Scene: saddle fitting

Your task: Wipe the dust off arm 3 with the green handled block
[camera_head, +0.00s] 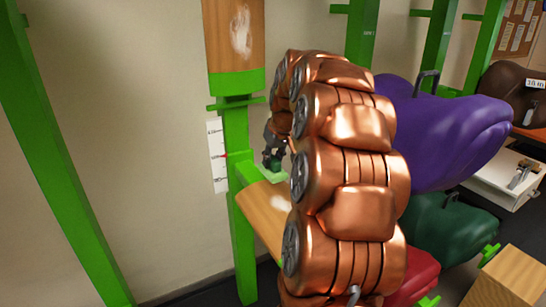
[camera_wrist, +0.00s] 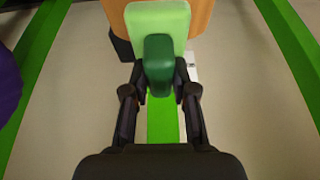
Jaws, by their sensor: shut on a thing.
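My gripper (camera_head: 273,154) is shut on the dark green handle (camera_wrist: 158,64) of a block with a pale green pad (camera_wrist: 157,19). In the head view the block (camera_head: 271,175) is at the upper end of a lower wooden arm (camera_head: 261,215), on or just above it; I cannot tell which. A whitish dust patch (camera_head: 280,203) shows on that arm, partly hidden by my copper arm. A higher wooden arm (camera_head: 220,30) on the same green post bears another whitish patch (camera_head: 241,32). I cannot read which is arm 3. The wrist view shows wood (camera_wrist: 201,18) behind the pad.
A green post (camera_head: 239,135) with a white scale (camera_head: 217,155) carries the wooden arms. A purple saddle (camera_head: 445,135) and a dark green saddle (camera_head: 445,228) are to the right. A wooden box (camera_head: 510,280) stands at lower right. Bare wall is left of the post.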

